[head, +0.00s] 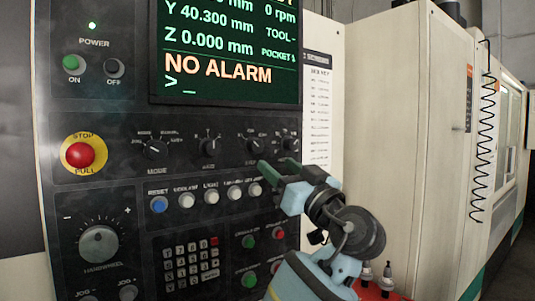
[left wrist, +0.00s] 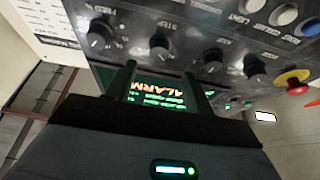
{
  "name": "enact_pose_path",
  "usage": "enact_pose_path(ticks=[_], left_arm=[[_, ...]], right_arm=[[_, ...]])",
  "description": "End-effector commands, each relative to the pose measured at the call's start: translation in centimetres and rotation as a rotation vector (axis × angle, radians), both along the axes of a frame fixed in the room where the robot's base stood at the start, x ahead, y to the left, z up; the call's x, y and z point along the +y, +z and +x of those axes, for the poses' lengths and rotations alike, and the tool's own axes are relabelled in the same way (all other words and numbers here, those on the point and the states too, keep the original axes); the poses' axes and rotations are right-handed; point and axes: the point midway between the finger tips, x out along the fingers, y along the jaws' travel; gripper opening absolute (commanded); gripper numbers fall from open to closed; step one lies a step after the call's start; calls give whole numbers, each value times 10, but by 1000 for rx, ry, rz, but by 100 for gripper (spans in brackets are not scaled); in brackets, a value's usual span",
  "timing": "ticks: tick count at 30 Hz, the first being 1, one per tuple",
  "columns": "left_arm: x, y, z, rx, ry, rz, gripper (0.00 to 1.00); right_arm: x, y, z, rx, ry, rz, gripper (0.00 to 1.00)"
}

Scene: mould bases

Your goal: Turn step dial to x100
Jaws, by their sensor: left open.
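The step dial (head: 255,146) is a small black knob on the dark control panel (head: 120,205), second from the right in the row of dials. It also shows in the left wrist view (left wrist: 160,45), labelled STEP; its scale marks are too small to read. My left gripper (head: 275,166) is in front of the panel, just below and right of the step dial in the head view. Its two fingers (left wrist: 160,75) are apart and empty, with the step dial ahead between their lines. The fingers do not appear to touch the dial. My right gripper is not in view.
The feed dial (head: 289,144) sits close to the right of the step dial, and the axis dial (head: 209,147) to its left. A row of push buttons (head: 211,196) lies below. The red stop button (head: 80,155) is far left. The screen (head: 225,50) is above.

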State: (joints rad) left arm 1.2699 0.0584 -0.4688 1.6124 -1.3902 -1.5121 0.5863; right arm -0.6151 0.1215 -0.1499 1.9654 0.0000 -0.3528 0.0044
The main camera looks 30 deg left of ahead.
Motion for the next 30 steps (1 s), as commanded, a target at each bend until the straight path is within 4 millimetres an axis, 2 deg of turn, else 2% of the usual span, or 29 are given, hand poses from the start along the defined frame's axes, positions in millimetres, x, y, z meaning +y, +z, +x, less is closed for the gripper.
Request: enact_pose_path(ticks=[7, 15, 21, 30], left_arm=[[10, 6, 3, -1, 1, 3, 52], [44, 24, 16, -3, 1, 2, 52], [62, 29, 25, 1, -1, 1, 52], [67, 29, 29, 3, -3, 1, 52]], right_arm=[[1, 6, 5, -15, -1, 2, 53], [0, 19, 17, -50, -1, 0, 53], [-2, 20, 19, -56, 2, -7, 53], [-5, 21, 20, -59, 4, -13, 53]])
